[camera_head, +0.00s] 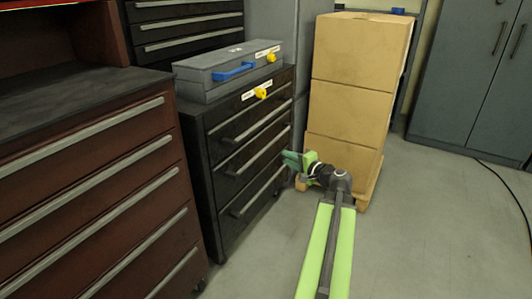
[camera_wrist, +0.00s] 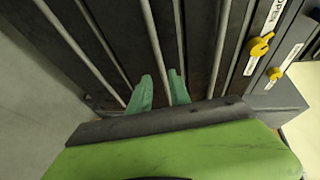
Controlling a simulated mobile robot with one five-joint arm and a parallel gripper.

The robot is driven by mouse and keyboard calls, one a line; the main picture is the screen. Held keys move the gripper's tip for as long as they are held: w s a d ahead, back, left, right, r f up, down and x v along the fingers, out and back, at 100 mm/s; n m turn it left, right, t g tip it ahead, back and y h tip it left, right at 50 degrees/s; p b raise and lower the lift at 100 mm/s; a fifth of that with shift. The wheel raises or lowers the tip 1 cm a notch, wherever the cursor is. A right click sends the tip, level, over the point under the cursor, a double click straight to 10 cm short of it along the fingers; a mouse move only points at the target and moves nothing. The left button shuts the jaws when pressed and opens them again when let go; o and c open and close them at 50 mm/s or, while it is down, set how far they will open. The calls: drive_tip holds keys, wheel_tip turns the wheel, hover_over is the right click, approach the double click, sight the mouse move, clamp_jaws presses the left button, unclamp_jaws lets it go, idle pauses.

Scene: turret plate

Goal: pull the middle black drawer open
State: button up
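The black cabinet (camera_head: 198,165) stands left of centre in the head view, with several drawers and long grey bar handles. The middle drawer's handle (camera_head: 257,151) runs across its front, and all drawers look shut. In the wrist view this handle (camera_wrist: 154,45) runs down between the two green fingers of my gripper (camera_wrist: 161,91). The fingers are apart, one on each side of the bar, and I see no grip on it. In the head view my gripper (camera_head: 293,160) is at the cabinet's front right side. Whether the fingers touch the bar cannot be told.
A grey toolbox (camera_head: 215,85) with a blue handle lies on the cabinet. Stacked cardboard boxes (camera_head: 352,95) on a pallet stand close right of my gripper. A red-brown drawer cabinet (camera_head: 85,185) is at left. Floor (camera_head: 430,230) is clear at right, apart from a black cable.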

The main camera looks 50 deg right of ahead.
sight(266, 147)
drive_tip(key=b+x, duration=0.1)
drive_tip(key=x, duration=0.6)
drive_tip(key=b+x, duration=0.1)
drive_tip(key=x, duration=0.6)
drive_tip(key=shift+w+d+f, duration=0.15)
drive_tip(key=shift+w+d, duration=0.05)
drive_tip(key=shift+d, duration=0.05)
clamp_jaws()
idle(0.5)
